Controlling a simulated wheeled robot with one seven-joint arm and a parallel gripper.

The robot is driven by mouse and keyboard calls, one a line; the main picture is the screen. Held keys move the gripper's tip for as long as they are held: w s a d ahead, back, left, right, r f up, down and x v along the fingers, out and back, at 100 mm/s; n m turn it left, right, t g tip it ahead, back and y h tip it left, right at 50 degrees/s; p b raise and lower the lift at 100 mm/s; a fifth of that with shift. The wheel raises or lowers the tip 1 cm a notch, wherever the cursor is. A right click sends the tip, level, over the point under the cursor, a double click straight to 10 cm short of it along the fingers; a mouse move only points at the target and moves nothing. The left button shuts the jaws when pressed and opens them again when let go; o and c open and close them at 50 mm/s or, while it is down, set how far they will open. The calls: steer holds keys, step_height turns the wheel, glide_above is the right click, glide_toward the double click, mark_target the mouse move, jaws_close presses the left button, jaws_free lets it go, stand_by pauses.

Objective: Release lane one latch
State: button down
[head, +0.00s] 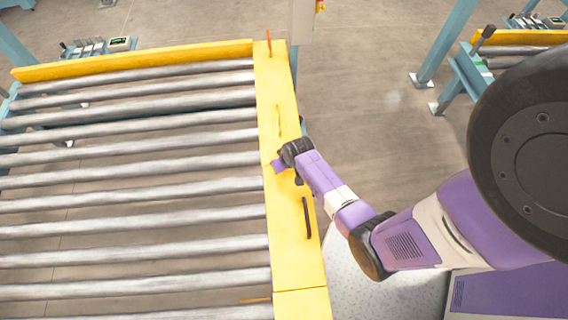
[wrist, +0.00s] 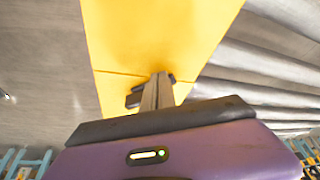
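A yellow side rail (head: 285,110) runs along the right of the roller lanes. A thin upright red-orange lever (head: 268,42) stands at its far end. A dark bar handle (head: 307,217) sits on the rail nearer me. I cannot tell which part is the lane one latch. My gripper (head: 279,165) is over the middle of the rail, between lever and handle. In the wrist view its narrow fingers (wrist: 157,92) look shut together above the yellow surface. A dark piece (wrist: 134,99) shows behind them, partly hidden; I cannot tell whether they touch it.
Grey rollers (head: 130,170) fill the left. A yellow rail (head: 130,60) closes their far end. A small orange piece (head: 256,300) lies near the front rollers. A grey post (head: 302,22) stands beyond the lever. Open floor (head: 370,120) lies right of the rail.

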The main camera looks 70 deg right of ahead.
steer(key=shift+w+m+g+h, duration=0.35)
steer(key=shift+w+m, duration=0.3)
steer(key=shift+m, duration=0.65)
steer(key=shift+w, duration=0.15)
steer(key=shift+w+d, duration=0.2)
steer(key=shift+w, duration=0.35)
stand_by(1.7)
steer(key=shift+r, duration=0.1)
stand_by(0.4)
steer(key=p+v, duration=0.1)
steer(key=v, duration=0.6)
steer(key=shift+r, duration=0.25)
steer(key=shift+s+a, duration=0.1)
